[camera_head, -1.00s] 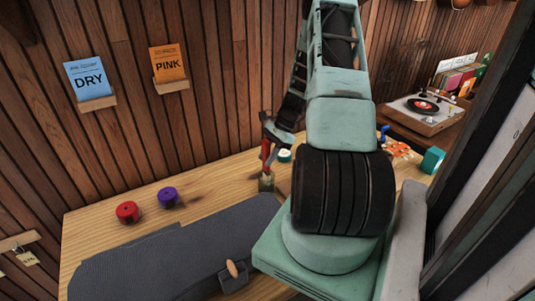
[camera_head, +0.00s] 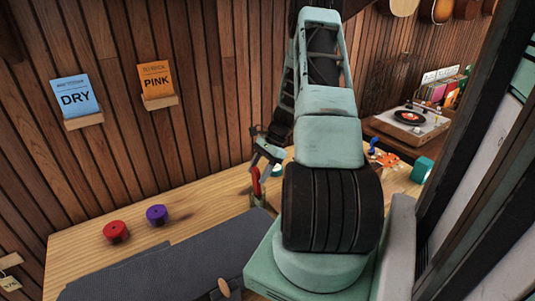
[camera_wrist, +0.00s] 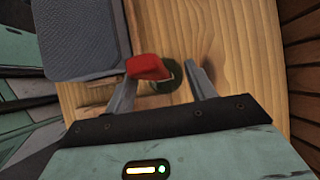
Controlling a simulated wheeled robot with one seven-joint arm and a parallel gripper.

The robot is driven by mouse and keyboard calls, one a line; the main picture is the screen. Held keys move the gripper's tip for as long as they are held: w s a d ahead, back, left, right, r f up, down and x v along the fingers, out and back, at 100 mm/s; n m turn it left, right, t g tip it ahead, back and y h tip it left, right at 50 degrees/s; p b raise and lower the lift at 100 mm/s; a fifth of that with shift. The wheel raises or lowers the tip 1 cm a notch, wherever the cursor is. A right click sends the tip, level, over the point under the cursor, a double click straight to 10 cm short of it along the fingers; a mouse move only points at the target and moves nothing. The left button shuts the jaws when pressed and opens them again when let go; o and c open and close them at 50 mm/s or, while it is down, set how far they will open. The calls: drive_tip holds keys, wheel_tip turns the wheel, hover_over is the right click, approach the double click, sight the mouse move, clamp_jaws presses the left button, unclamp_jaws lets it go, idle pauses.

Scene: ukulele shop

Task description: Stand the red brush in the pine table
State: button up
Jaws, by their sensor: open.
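The red brush (camera_head: 256,182) stands roughly upright on the pine table (camera_head: 200,200) near the wall, its lower end at a small dark green, round holder. The wrist view shows the brush's red end (camera_wrist: 148,67) and the green holder (camera_wrist: 168,78) just behind it. Whether the brush is fully inside the holder is hard to tell. My gripper (camera_wrist: 160,73) is open, with the red end between its fingers and closer to the left one. In the head view my gripper (camera_head: 264,160) is at the brush's top.
A red spool (camera_head: 116,231) and a purple spool (camera_head: 157,215) sit at the table's left. A dark grey mat (camera_head: 170,268) covers the front. A turntable (camera_head: 409,120) stands at right.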

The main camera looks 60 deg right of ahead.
drive_tip(key=b+v, duration=0.3)
drive_tip(key=v, duration=1.3)
drive_tip(key=shift+s+d+r, duration=0.15)
drive_tip(key=shift+d+r, duration=0.05)
drive_tip(key=w+a+r+n+g, duration=0.1)
drive_tip(key=w+a+n, duration=0.4)
drive_tip(key=a, duration=0.4)
drive_tip(key=w+a+r+n+g, duration=0.1)
drive_tip(key=w+a+n+g, duration=0.15)
drive_tip(key=w+a, duration=0.6)
drive_tip(key=s+a+r+n+h, duration=0.15)
drive_tip(key=a+n, duration=0.65)
drive_tip(key=a, duration=1)
drive_tip(key=s+a+n+h, duration=0.1)
drive_tip(key=s+a+n, duration=0.2)
drive_tip(key=a, duration=0.4)
drive_tip(key=s+a+n+h, duration=0.1)
drive_tip(key=s+a+n, duration=0.25)
drive_tip(key=a, duration=0.35)
drive_tip(key=s+a+n+h, duration=0.1)
drive_tip(key=s+a+n, duration=0.3)
drive_tip(key=s, duration=0.2)
drive_tip(key=s+a+f+n, duration=0.1)
drive_tip(key=s+a+n, duration=0.4)
drive_tip(key=s, duration=0.2)
drive_tip(key=shift+n+h, duration=0.3)
drive_tip(key=shift+h, duration=0.05)
